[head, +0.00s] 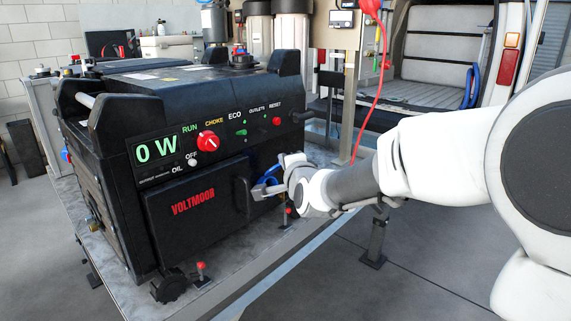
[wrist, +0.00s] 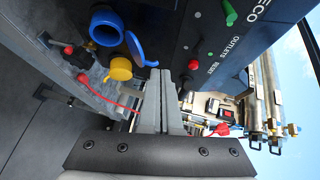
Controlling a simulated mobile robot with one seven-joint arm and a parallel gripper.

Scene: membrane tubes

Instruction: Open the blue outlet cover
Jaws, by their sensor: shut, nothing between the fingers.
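The blue outlet (wrist: 105,27) shows in the wrist view at the upper left, as a round blue ring with a darker inside. Its blue cover (wrist: 136,50) stands out beside the ring, swung away from the opening. A bit of blue (head: 269,180) shows behind my gripper in the head view; I cannot tell which part it is. My gripper (wrist: 166,78) is shut and empty, with its fingertips a little below and right of the blue cover. In the head view my gripper (head: 257,193) is by the right end of the generator's front; contact is unclear.
A yellow cap (wrist: 121,69) sits just below the blue cover. The black generator (head: 195,200) stands on a metal table (head: 235,271), with switches and a red choke knob (head: 208,141) on its panel. A red cable (head: 371,95) hangs behind my arm. Open floor lies in front.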

